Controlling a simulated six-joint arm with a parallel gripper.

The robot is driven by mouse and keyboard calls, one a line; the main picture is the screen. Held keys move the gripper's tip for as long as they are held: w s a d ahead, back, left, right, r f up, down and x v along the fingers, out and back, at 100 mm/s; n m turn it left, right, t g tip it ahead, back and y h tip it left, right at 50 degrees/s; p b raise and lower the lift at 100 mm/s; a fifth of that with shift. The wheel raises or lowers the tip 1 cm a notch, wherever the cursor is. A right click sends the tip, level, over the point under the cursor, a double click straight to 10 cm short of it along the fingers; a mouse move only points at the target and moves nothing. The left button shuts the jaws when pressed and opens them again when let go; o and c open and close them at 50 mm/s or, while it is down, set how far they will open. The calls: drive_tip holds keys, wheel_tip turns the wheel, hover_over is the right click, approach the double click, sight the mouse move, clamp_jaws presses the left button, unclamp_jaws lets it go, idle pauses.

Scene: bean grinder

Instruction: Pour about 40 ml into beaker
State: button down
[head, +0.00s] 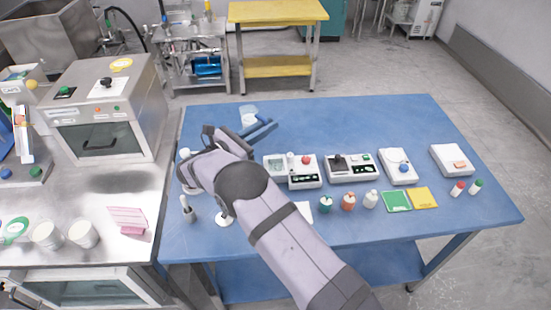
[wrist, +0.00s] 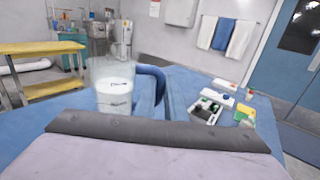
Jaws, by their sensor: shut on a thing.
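A clear beaker (head: 249,112) with whitish contents stands at the back left of the blue table. It shows larger in the wrist view (wrist: 114,92), upright, with a dark mark on its front. A dark blue handle-like piece (head: 264,130) lies just in front and to the right of it. In the wrist view this curved blue piece (wrist: 151,84) looks close beside the beaker; I cannot tell whether they touch. My gripper (head: 242,143) is shut beside the blue piece and seems to hold it. The fingertips and the grip itself are mostly hidden.
White devices (head: 292,171) stand in a row to the right of my arm. Small bottles (head: 348,201) and green and yellow cards (head: 397,201) lie in front of them. A steel bench with an oven (head: 105,110) is at the left. The table's back right is clear.

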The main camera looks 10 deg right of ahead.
sight(275, 164)
drive_tip(key=shift+w+r+m+g+h, duration=0.2)
drive_tip(key=shift+w+m+g+h, duration=0.15)
drive_tip(key=shift+w, duration=0.25)
drive_tip(key=shift+s+d+f+m+g+y+b, duration=0.1)
drive_tip(key=shift+s+d+f+m+y+b, duration=0.3)
drive_tip(key=shift+f+m+b, duration=0.65)
drive_tip(key=shift+s+d+f+m+g+y+b, duration=0.1)
drive_tip(key=shift+s+d+f+m+y+b, duration=0.3)
drive_tip(key=shift+f+m, duration=1.1)
drive_tip(key=shift+s+d+f+m+g+y+b, duration=0.15)
drive_tip(key=shift+s+d+f+m+b, duration=0.4)
drive_tip(key=shift+f+m+b, duration=0.7)
drive_tip(key=shift+f, duration=0.3)
drive_tip(key=shift+w+m, duration=0.1)
drive_tip(key=shift+m, duration=0.25)
drive_tip(key=shift+w+a+f+m+y+b, duration=0.2)
drive_tip(key=shift+w+a+m+y+b, duration=0.15)
drive_tip(key=shift+m+b, duration=0.3)
drive_tip(key=shift+r+m, duration=0.25)
